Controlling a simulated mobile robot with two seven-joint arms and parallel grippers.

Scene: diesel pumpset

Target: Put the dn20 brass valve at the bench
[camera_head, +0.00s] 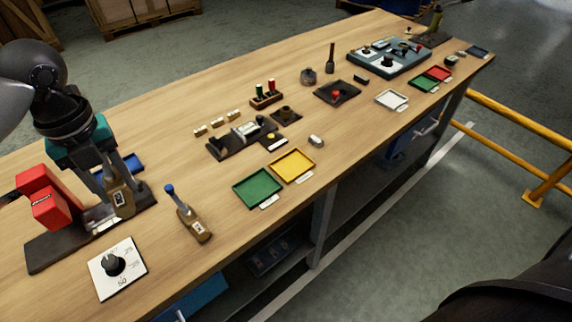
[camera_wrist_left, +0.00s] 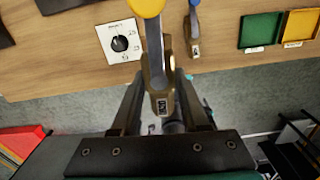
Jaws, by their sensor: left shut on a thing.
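My left gripper (camera_head: 112,188) is shut on a brass valve (camera_head: 123,198), which hangs between its fingers in front of the dark base with the red block. In the left wrist view the held brass valve (camera_wrist_left: 158,82) has a grey lever with a yellow end, pointing away from the gripper (camera_wrist_left: 160,103). Its label is too small to read. A second brass valve (camera_head: 192,222) with a blue-tipped lever lies on the bench (camera_head: 150,130); it also shows in the left wrist view (camera_wrist_left: 194,38). Whether the held valve touches anything is unclear. My right gripper is out of view.
A white dial plate (camera_head: 117,268) lies near the front edge. A red block (camera_head: 43,197) stands on the dark base (camera_head: 55,247) at left. Green (camera_head: 257,188) and yellow (camera_head: 292,166) trays lie right of the second valve. Bare wood lies behind and around it.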

